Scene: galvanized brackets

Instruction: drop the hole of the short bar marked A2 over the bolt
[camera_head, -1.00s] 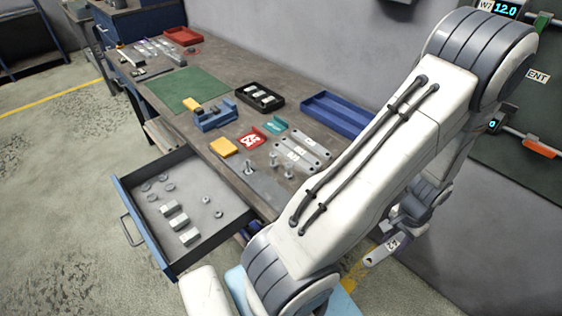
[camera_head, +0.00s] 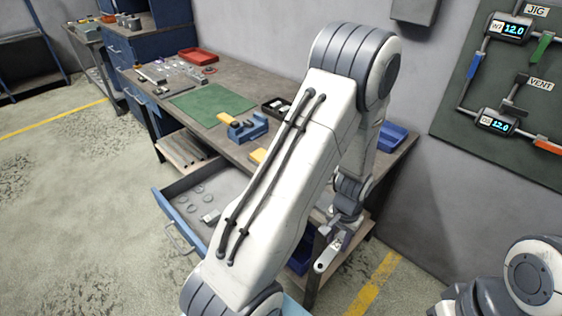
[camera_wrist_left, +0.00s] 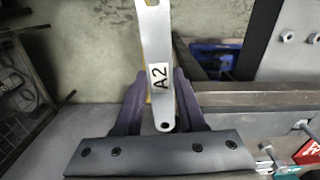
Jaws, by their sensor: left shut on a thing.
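My left gripper (camera_head: 336,238) is shut on the short bar marked A2 (camera_head: 325,258) and holds it near the table's front right edge. In the left wrist view, the grey bar (camera_wrist_left: 154,40) is between the two dark fingers of the left gripper (camera_wrist_left: 160,103), with its A2 label and a round-holed end showing. A bolt (camera_wrist_left: 302,127) stands at the right of the wrist view, apart from the bar. In the head view my left arm hides the bolt area. My right gripper is out of view.
The workbench holds a green mat (camera_head: 203,102), a blue fixture (camera_head: 248,127) and a dark tray (camera_head: 276,107). An open drawer (camera_head: 168,208) sticks out at the front left. A blue tray (camera_head: 391,137) is behind my arm. A red piece (camera_wrist_left: 309,152) lies near the bolt.

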